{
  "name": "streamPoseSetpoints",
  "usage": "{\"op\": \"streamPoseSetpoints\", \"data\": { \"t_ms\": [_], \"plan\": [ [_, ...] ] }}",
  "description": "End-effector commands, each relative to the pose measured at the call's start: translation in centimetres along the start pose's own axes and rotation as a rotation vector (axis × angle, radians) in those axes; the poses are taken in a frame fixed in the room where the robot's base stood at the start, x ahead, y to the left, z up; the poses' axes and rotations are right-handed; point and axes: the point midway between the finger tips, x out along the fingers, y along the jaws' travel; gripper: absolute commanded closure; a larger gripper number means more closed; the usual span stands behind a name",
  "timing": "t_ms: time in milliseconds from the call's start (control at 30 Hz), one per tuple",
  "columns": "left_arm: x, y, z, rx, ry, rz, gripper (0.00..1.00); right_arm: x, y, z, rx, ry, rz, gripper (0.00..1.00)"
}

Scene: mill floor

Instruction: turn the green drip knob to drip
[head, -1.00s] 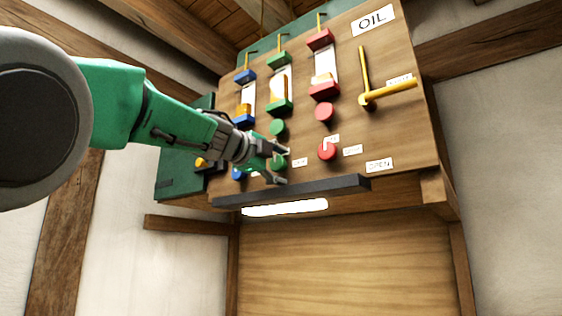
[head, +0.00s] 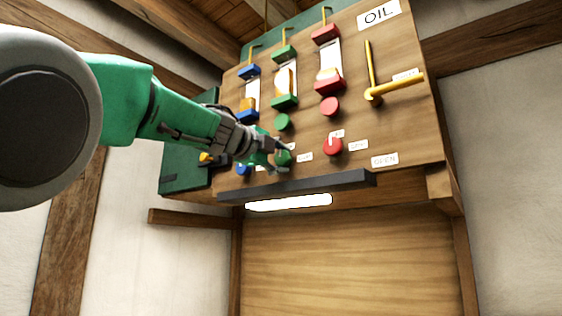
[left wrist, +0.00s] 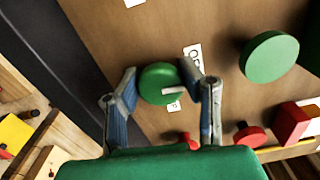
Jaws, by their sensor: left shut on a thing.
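The green drip knob (head: 284,158) is a small round knob low on the wooden oil board, between a blue and a red knob. My left gripper (head: 279,157) reaches it from the left and is shut on it. In the left wrist view the knob (left wrist: 157,82) sits between the two fingers of my left gripper (left wrist: 160,76), one at each side. A white pointer mark shows on the knob's face. A small white label (left wrist: 193,52) is beside it and another lies just below it, partly hidden. My right gripper is not in view.
A red knob (head: 332,146) is to the right and a blue knob (head: 243,168) to the left. A larger green disc (head: 284,121) sits above. A dark ledge (head: 300,186) runs below the knobs. A yellow lever (head: 397,89) is at the upper right.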

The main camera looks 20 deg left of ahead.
Motion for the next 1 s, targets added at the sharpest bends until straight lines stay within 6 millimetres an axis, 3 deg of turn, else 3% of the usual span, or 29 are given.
{"op": "streamPoseSetpoints", "data": {
  "t_ms": [1000],
  "plan": [
    [0.5,1.1,-0.2,0.920,0.015,0.012,0.96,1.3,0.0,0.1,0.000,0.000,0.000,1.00]
  ]
}}
